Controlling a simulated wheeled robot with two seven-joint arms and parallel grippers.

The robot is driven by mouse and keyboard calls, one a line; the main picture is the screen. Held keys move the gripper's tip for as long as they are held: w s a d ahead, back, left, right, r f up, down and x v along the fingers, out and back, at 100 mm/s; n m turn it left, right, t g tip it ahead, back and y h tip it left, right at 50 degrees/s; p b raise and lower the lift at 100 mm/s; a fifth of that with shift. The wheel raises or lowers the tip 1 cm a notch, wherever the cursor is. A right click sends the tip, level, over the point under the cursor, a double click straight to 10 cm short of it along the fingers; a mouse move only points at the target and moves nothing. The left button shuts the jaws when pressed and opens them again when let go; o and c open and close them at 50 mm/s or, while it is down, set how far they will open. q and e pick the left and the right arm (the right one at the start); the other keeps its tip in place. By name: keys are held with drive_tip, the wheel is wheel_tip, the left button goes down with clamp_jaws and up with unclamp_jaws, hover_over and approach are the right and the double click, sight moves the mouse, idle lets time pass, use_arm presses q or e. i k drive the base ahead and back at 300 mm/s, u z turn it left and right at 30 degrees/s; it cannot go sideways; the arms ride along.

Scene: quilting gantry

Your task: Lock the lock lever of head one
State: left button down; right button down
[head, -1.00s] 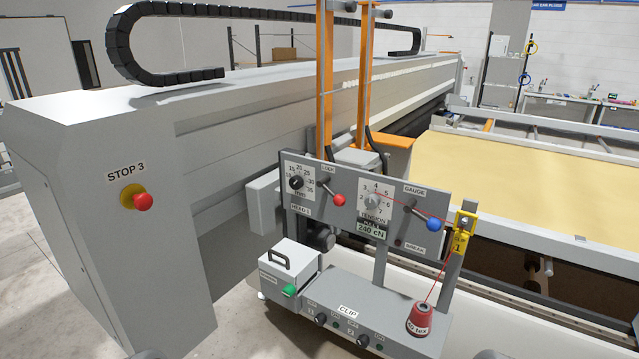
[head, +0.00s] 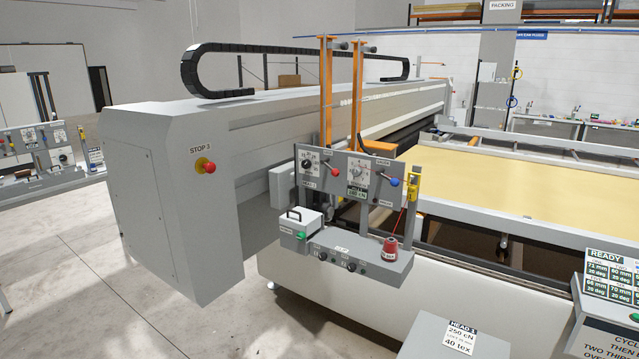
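The lock lever of head one (head: 326,180) has a red ball on a dark arm. It slants down to the right on the grey head one panel (head: 343,196). A dial with a black knob (head: 307,164) is to its left. The tension dial (head: 359,173) is to its right, with a small green readout below it. The gauge lever (head: 393,181) with a blue ball sits further right, also slanting down to the right. The panel's small print is too small to read. Neither of my grippers is in view.
Below the panel are a shelf with a red thread cone (head: 390,249) and a white box with a handle (head: 300,222). A red stop button (head: 208,167) is on the gantry end. The left floor is open.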

sight(334, 173)
drive_tip(key=u, duration=0.75)
drive_tip(key=i, duration=1.2)
drive_tip(key=z, duration=0.35)
